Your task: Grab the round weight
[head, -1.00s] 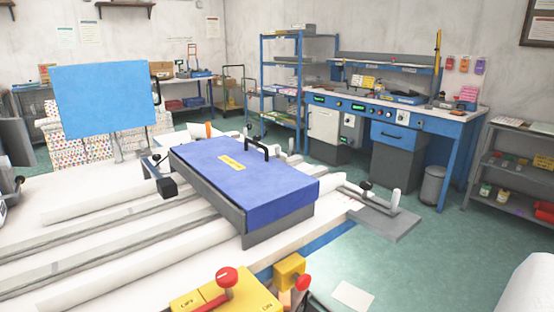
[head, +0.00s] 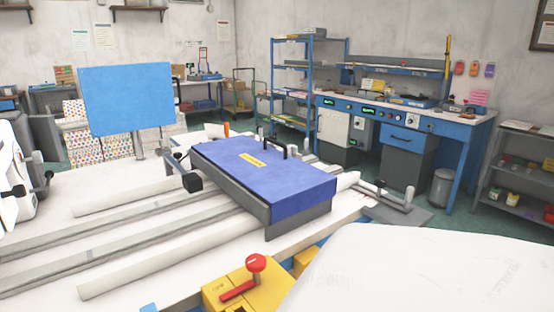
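I cannot make out a round weight anywhere in the head view. Small dark parts, among them a black block (head: 191,182), sit by the left side of the blue-topped box (head: 262,180), but none is clearly a round weight. My gripper is not in view. A large white rounded surface, apparently a link of my arm, fills the lower right and hides part of the table and floor.
The white work table (head: 130,245) carries long rails and rolls. A yellow box (head: 240,288) with a red-knobbed lever (head: 255,263) is at the near edge. A blue upright panel (head: 125,98) stands behind. A blue workbench (head: 470,135) and grey shelf (head: 520,165) are right.

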